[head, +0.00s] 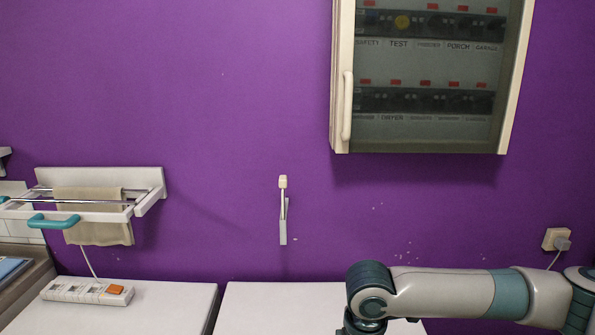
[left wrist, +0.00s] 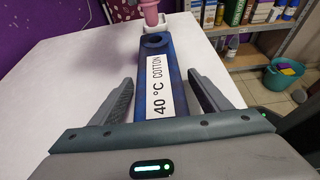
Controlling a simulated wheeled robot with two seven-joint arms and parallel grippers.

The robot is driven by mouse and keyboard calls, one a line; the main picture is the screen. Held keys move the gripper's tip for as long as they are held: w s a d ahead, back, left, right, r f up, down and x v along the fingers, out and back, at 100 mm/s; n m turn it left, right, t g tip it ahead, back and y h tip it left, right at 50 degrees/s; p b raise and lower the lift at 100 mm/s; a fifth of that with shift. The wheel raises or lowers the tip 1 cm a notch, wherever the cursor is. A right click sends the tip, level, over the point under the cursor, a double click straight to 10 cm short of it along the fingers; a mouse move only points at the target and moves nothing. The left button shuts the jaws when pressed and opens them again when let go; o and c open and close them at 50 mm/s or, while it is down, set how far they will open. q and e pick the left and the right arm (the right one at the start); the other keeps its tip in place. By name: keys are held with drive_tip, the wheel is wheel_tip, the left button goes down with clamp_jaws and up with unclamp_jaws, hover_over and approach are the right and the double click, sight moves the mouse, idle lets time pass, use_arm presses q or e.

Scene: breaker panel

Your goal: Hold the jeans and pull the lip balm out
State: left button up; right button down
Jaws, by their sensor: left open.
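My left gripper (left wrist: 162,80) is open in the left wrist view, with one finger on each side of a long dark blue piece (left wrist: 172,58). The piece has a white label reading "40 °C COTTON" and a dark round hole near its far end. I cannot tell whether the fingers touch it. Beyond its far end, a pink object (left wrist: 149,12) stands at a small white holder (left wrist: 157,28), partly cut off by the frame. I cannot make out jeans or a lip balm for certain in either view. My right gripper is out of view; only its arm shows in the head view.
A white worktop (left wrist: 70,75) lies under the blue piece, with bare room at left. Beyond it are a shelf (left wrist: 235,30) of boxes and a teal tub (left wrist: 286,78). The head view shows a breaker cabinet (head: 339,35), a towel rack (head: 148,178) and a power strip (head: 75,292).

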use_arm(q)
drive_tip(key=shift+a, duration=0.15)
drive_tip(key=v, duration=1.1)
drive_tip(key=shift+a+r, duration=0.2)
drive_tip(key=shift+a, duration=0.15)
